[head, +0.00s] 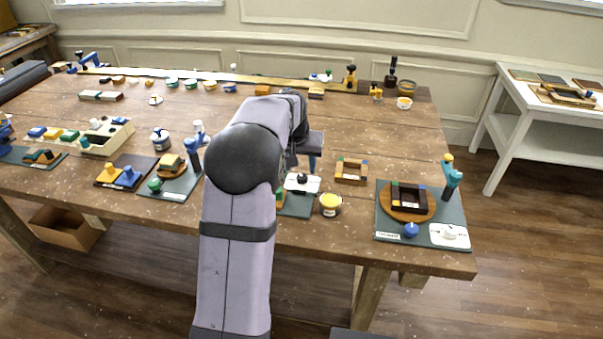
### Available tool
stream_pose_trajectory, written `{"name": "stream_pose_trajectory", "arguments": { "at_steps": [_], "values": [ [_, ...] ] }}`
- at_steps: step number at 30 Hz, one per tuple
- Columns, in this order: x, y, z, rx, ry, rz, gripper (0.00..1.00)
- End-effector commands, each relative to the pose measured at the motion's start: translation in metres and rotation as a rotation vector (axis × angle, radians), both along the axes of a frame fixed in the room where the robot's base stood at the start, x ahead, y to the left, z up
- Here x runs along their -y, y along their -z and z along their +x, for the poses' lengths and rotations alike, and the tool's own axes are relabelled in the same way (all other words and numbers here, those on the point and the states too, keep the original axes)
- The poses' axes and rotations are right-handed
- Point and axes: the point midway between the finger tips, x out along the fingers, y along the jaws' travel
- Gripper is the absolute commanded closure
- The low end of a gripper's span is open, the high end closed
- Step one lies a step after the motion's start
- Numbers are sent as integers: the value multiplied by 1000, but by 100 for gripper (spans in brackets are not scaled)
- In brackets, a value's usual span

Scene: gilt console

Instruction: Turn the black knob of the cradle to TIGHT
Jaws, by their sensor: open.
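The black knob (302,177) sits on a white plate (312,187) at the edge of a dark green mat (298,208), just right of my arm in the head view. The knob is small here, and I cannot read its marks or which way it points. My gripper (302,167) is open, pointing down just above and behind the knob. I cannot tell whether its fingers touch the knob. Most of this station's cradle is hidden behind my arm; only a small green and brown part (280,197) shows beside the plate.
A jar with yellow contents (330,203) stands close to the right of the mat. A small wooden frame (351,171) lies behind it. Another mat (450,215) at right holds a dark frame (409,197), a blue knob (411,230) and a white plate. Bare tabletop lies between.

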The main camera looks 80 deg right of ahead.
Motion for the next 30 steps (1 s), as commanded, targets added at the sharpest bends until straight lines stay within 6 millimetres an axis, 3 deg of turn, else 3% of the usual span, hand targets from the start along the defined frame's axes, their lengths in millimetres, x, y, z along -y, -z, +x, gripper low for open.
{"name": "stream_pose_trajectory", "arguments": {
  "at_steps": [13, 27, 30],
  "values": [
    [19, 48, 0, 0, -1, 2, 56],
    [23, 57, 0, 0, -1, -1, 56],
    [23, 57, 1, 0, -1, 0, 80]
  ]
}}
